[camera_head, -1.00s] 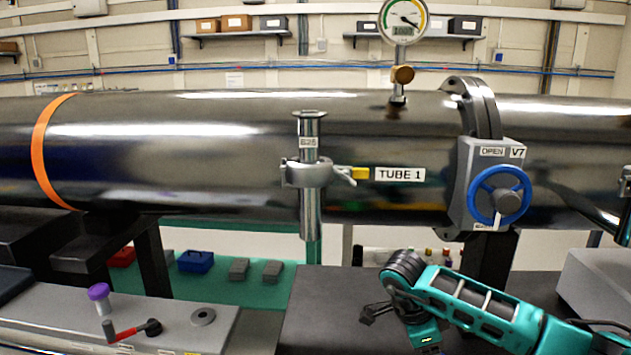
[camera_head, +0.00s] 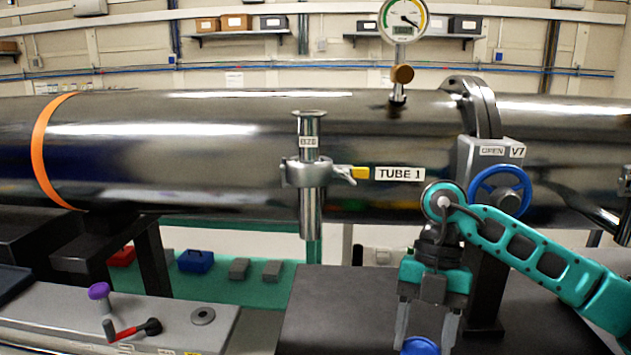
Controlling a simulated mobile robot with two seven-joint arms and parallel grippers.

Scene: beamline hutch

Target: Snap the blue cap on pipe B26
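Pipe B26 (camera_head: 311,215) is a short upright metal stub in front of the large tube. Its label reads B26, it has a flanged top, and a clamp (camera_head: 310,173) with a yellow-tipped lever sits around it. My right gripper (camera_head: 425,343) points down at the bottom edge, right of and below the pipe. The blue cap (camera_head: 419,347) is between its fingertips and appears gripped; its lower part is cut off by the frame. My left gripper is out of view.
A blue handwheel valve (camera_head: 499,192) marked V7 stands behind my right arm. A dark table (camera_head: 330,310) lies below the pipe. A purple-topped piece (camera_head: 99,291) and a red-handled lever (camera_head: 126,333) are on the grey bench at left. A gauge (camera_head: 403,20) rises above the tube.

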